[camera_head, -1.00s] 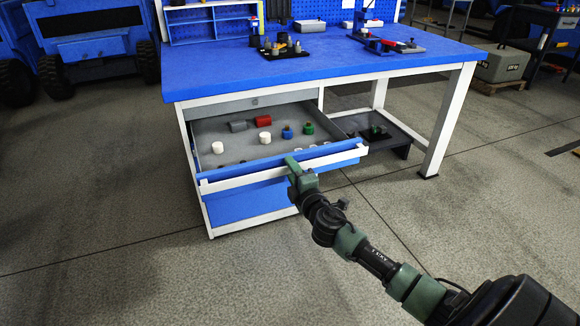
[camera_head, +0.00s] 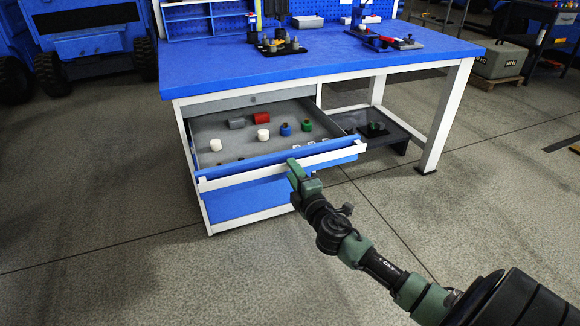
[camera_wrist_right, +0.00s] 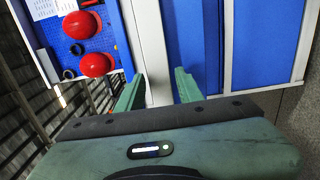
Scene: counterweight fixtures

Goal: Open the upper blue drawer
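The upper blue drawer (camera_head: 236,166) is pulled well out of the bench, its inside and contents in plain sight. A white handle bar (camera_head: 232,180) runs along its front. My right gripper (camera_head: 294,168) is at the front of this bar, right of its middle. In the right wrist view, the fingers of my right gripper (camera_wrist_right: 160,88) are apart, with the white bar (camera_wrist_right: 152,50) running between them and a gap at the right finger. The bar does not look clamped. My left gripper is not in view.
The drawer holds white, blue and green cylinders, a red piece (camera_head: 262,118) and a grey piece (camera_head: 236,123). A lower blue drawer (camera_head: 245,200) is shut below. The blue benchtop (camera_head: 330,65) carries fixtures. The floor (camera_head: 120,260) in front is clear.

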